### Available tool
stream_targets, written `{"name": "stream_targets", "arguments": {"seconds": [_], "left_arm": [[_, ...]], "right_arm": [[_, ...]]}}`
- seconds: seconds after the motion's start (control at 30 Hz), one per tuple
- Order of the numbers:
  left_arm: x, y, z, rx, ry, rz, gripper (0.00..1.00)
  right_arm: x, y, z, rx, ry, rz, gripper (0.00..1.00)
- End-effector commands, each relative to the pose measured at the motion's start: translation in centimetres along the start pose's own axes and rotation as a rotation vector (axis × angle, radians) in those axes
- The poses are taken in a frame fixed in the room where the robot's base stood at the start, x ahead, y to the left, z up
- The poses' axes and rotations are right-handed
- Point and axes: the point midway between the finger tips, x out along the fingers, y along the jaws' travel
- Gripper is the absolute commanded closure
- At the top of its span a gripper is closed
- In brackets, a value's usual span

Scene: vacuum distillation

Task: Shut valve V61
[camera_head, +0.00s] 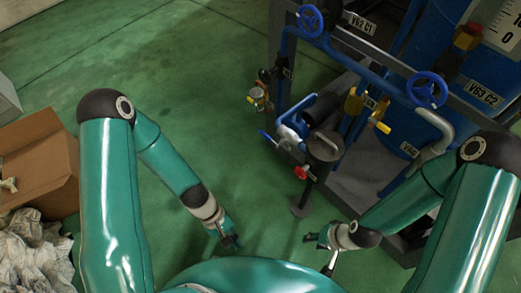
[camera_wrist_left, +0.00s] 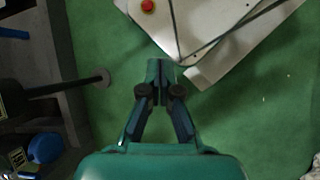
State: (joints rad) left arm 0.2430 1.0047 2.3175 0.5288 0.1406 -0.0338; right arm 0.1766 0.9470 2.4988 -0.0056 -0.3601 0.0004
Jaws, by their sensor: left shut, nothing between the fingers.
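No tag in view reads clearly as V61, so I cannot tell which valve it is. On the rig at the right are a blue handwheel (camera_head: 310,20) near the tag V62 C1 (camera_head: 359,23) and another blue handwheel (camera_head: 427,90) near the tag V63 C2 (camera_head: 483,92). A small tag (camera_head: 371,102) beside a brass fitting is too blurred to read. My left gripper (camera_head: 232,243) is shut and empty over the green floor, well apart from the rig. Its closed fingers also show in the left wrist view (camera_wrist_left: 160,72). My right gripper (camera_head: 318,252) appears open and empty, below the rig.
A yellow lever (camera_head: 383,127) and blue pipes crowd the frame. A cardboard box (camera_head: 40,160) lies at the left. The green floor between is clear.

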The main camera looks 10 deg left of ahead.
Motion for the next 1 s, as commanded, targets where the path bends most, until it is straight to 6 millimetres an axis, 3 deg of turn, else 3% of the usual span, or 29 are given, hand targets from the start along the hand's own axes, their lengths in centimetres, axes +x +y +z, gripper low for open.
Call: {"name": "stream_targets", "arguments": {"seconds": [0.03,0.1,0.27,0.43,0.57,0.7,0.83,1.0], "left_arm": [[2.6,0.1,-1.2,-0.069,-0.048,0.025,1.0],[4.2,1.0,-1.7,-0.167,-0.121,0.071,1.0],[6.9,4.3,-3.5,-0.376,-0.287,0.219,1.0],[8.4,8.8,-7.1,-0.562,-0.449,0.438,1.0],[8.3,12.2,-11.2,-0.677,-0.559,0.644,1.0],[7.1,15.1,-16.8,-0.766,-0.658,0.9,1.0],[5.1,16.4,-22.2,-0.814,-0.724,1.148,1.0],[2.3,16.3,-27.7,-0.827,-0.766,1.418,1.0]], "right_arm": [[2.9,1.0,0.0,0.0,0.0,0.0,0.6],[4.7,1.7,0.0,0.0,0.0,0.0,0.6],[9.0,3.2,-0.1,0.0,0.0,0.0,0.6],[13.5,4.9,-0.1,0.0,0.0,0.0,0.6],[16.9,6.1,-0.1,0.0,0.0,0.0,0.6],[20.6,7.5,-0.1,0.0,0.0,0.0,0.6],[23.7,8.6,-0.2,0.0,0.0,0.0,0.6],[26.5,9.6,-0.2,0.0,0.0,0.0,0.6]]}}
